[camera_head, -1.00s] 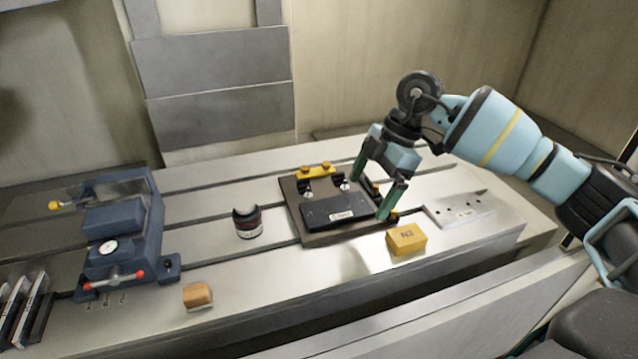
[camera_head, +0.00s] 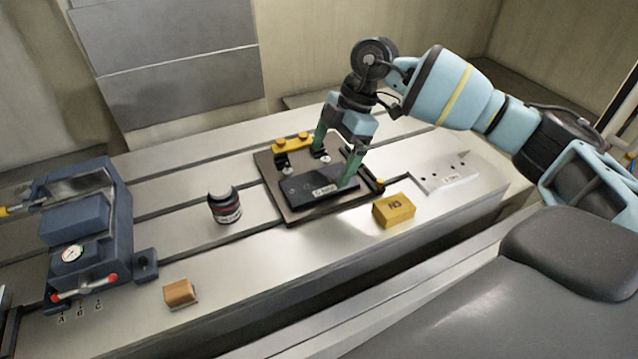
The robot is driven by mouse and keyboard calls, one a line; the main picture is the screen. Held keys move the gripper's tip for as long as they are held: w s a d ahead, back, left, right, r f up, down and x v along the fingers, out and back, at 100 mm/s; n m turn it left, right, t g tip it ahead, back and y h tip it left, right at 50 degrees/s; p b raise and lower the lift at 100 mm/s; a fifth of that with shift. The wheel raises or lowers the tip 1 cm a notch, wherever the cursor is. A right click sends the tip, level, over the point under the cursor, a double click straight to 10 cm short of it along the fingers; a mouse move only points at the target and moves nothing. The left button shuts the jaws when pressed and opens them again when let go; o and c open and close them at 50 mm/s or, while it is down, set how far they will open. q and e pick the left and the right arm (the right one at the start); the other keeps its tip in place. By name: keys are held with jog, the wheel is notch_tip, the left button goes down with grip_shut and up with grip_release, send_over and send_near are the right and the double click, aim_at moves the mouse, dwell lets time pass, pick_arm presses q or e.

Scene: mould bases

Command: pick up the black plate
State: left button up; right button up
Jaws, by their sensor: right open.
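The black plate (camera_head: 302,190) lies flat on a dark brown mould base (camera_head: 289,216) on the slotted steel table. It has a small white label on its front edge. My right gripper (camera_head: 333,164) points down over the right part of the plate with its two green fingers apart. One finger is toward the plate's back edge and the other is at its front right. I cannot tell whether the fingers touch the plate. Nothing is held between them. My left gripper is not in view.
A yellow block (camera_head: 394,210) sits just right of the base, and a silver plate (camera_head: 443,172) lies beyond it.

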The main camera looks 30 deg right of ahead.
aim_at(319, 182)
jog(key=x, duration=0.5)
jog(key=shift+s, duration=0.1)
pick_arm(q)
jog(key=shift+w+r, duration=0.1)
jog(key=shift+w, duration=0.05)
pick_arm(e)
jog(key=c, duration=1.4)
jog(key=shift+r, duration=0.1)
jog(key=shift+r, duration=0.1)
jog(key=shift+r, duration=0.3)
notch_tip(319, 182, up, 3)
jog(key=shift+f, duration=0.2)
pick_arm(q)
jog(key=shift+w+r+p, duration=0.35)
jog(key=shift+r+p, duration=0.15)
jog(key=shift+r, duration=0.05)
pick_arm(e)
jog(key=s+a, duration=0.3)
jog(key=s, duration=0.4)
jog(key=s+a+r, duration=0.1)
jog(key=s+a, duration=0.2)
jog(key=s, duration=0.4)
jog(key=shift+s+r, duration=0.25)
jog(key=shift+s, duration=0.1)
